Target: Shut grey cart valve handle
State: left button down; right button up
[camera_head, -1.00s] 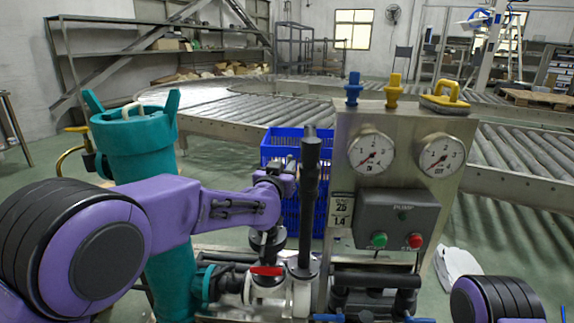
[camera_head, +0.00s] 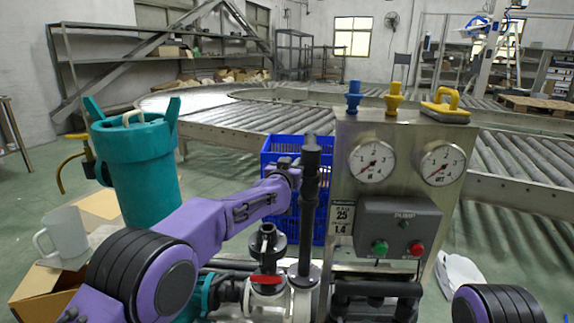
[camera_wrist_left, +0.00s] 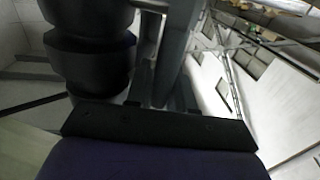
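The grey cart (camera_head: 345,230) stands right of centre, with a steel panel and black piping. A short red handle (camera_head: 266,280) lies roughly level across a pale valve at its lower left. Whether this is the task's handle I cannot tell for sure. My left gripper (camera_head: 290,172) is beside the upper part of the black vertical pipe (camera_head: 310,190), above and apart from the red handle. A ringed black part (camera_wrist_left: 90,45) is close at the left. My right gripper is not in view.
A teal cylinder (camera_head: 138,170) stands left of the cart. An open cardboard box (camera_head: 40,285) and a large white mug (camera_head: 65,238) are at lower left. A blue crate (camera_head: 285,150) is behind the pipe. Roller conveyors (camera_head: 250,105) fill the background.

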pick_arm(q)
jog(key=s+t+h+b, duration=0.1)
jog(key=t+b, duration=0.1)
jog(key=b, duration=0.2)
jog(key=s+m+t+b, duration=0.1)
jog(key=s+t+b, duration=0.1)
jog(key=b, duration=0.3)
jog(key=s+m+t+h+b, duration=0.1)
jog(key=t+b, duration=0.1)
jog(key=b, duration=0.3)
jog(key=shift+s+a+t+h, duration=0.15)
jog(key=shift+t+h, duration=0.15)
jog(key=shift+r, duration=0.1)
jog(key=c, duration=1.4)
grip_release()
jog(key=shift+o, duration=0.2)
jog(key=shift+f, duration=0.2)
